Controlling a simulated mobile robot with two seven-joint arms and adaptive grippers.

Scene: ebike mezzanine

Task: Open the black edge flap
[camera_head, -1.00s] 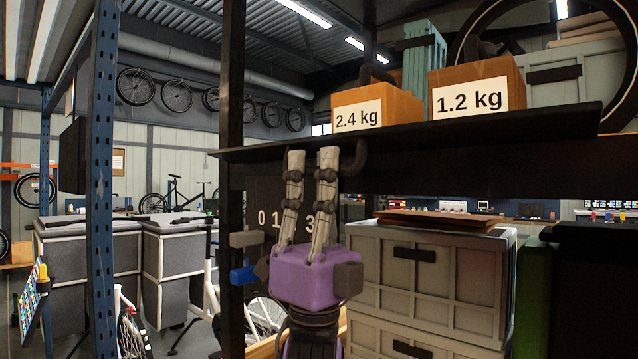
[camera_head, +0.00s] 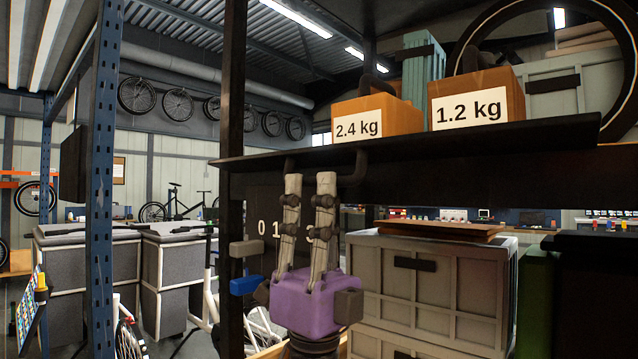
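The black edge flap (camera_head: 460,145) is a long dark panel that sticks out level under the orange boxes. A dark curved handle (camera_head: 357,168) hangs below its left part. My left gripper (camera_head: 309,178), purple with two pale fingers pointing up, is just below the flap, by the handle. Its fingers are parted with a gap between them, and I see nothing gripped. The fingers cover part of the handle, so I cannot tell whether they touch it. My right gripper is not in view.
Orange boxes marked 2.4 kg (camera_head: 358,130) and 1.2 kg (camera_head: 470,108) stand above the flap. Pale crates (camera_head: 440,285) are stacked below it on the right. A dark post (camera_head: 233,75) and a blue rack upright (camera_head: 102,180) stand on the left.

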